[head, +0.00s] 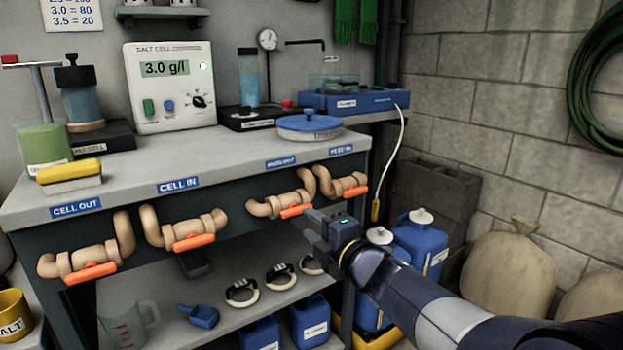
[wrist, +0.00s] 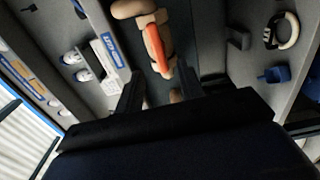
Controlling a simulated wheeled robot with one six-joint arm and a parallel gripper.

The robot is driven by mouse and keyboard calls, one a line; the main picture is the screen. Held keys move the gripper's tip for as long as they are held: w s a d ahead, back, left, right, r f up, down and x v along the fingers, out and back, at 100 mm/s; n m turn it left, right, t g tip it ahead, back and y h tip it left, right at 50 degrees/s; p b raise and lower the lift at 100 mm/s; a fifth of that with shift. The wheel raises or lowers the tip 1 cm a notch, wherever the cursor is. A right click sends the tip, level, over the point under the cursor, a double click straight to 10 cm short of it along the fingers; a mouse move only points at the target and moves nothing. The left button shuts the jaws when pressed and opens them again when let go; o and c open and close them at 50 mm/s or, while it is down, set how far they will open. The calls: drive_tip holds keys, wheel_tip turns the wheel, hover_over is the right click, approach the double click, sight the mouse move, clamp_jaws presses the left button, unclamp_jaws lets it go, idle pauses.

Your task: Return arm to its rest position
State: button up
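My arm reaches in from the lower right of the head view. My gripper (head: 312,224) is in front of the bench's front edge, just right of and below the orange handle (head: 297,211) of the third pipe valve from the left. In the wrist view my gripper (wrist: 160,88) has its two dark fingers apart, with nothing held between them. A valve's orange handle (wrist: 155,48) shows beyond the fingertips; whether a finger touches it I cannot tell.
The grey bench (head: 215,160) carries a salt cell meter (head: 168,88) and a blue-lidded dish (head: 309,123). Several valves line its front, above a lower shelf (head: 225,290).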

sight(297, 211)
drive_tip(key=b+x, duration=0.1)
drive_tip(key=x, duration=0.5)
drive_tip(key=shift+s, duration=0.1)
drive_tip(key=p+v, duration=0.3)
drive_tip(key=v, duration=0.7)
drive_tip(key=b+x, duration=0.3)
drive_tip(key=x, duration=0.7)
drive_tip(key=shift+f, duration=0.15)
drive_tip(key=shift+r+m+p, duration=0.4)
drive_tip(key=shift+p, duration=0.15)
drive_tip(key=m+p, duration=0.3)
drive_tip(key=m, duration=0.1)
drive_tip(key=shift+r, duration=0.15)
drive_tip(key=shift+m+p, duration=1.25)
drive_tip(key=shift+m, duration=0.15)
drive_tip(key=shift+d, duration=0.1)
